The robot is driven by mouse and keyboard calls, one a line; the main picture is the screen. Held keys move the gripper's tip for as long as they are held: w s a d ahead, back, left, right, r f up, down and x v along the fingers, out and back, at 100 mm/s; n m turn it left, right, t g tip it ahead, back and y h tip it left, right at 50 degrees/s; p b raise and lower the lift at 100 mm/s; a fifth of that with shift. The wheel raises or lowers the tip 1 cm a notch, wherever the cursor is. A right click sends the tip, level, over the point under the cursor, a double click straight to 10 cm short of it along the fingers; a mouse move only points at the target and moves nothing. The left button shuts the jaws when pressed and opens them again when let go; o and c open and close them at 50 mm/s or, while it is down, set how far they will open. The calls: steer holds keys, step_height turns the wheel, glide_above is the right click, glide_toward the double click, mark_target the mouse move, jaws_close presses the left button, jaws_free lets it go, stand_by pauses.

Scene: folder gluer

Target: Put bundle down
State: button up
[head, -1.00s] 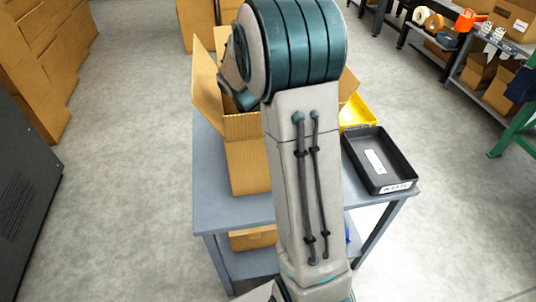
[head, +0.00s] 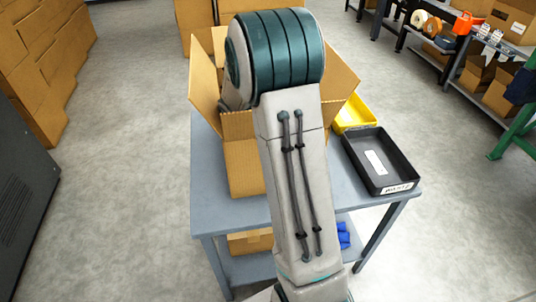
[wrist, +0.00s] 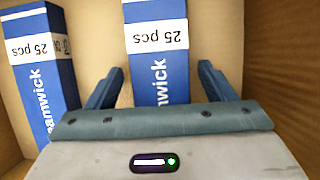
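The open cardboard box (head: 243,168) stands on the grey table. In the wrist view I look down into it. A blue and white bundle (wrist: 158,58) marked "25 pcs" lies between the two fingers of my gripper (wrist: 160,84). The fingers are spread, with a gap on each side of the bundle, so my gripper is open around it. A second, similar bundle (wrist: 42,75) lies to the left in the box, apart from my fingers. In the head view my arm hides my gripper and the box's inside.
A black tray (head: 408,174) with a white label and a yellow bin (head: 352,113) are right of the box on the table (head: 213,214). Blue items (head: 343,236) and a carton are on the lower shelf. Box walls surround my gripper closely.

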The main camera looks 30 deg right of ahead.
steer(key=shift+r, duration=0.15)
steer(key=p+v, duration=0.2)
steer(key=v, duration=0.5)
steer(key=shift+a+r, duration=0.15)
steer(key=shift+r, duration=0.1)
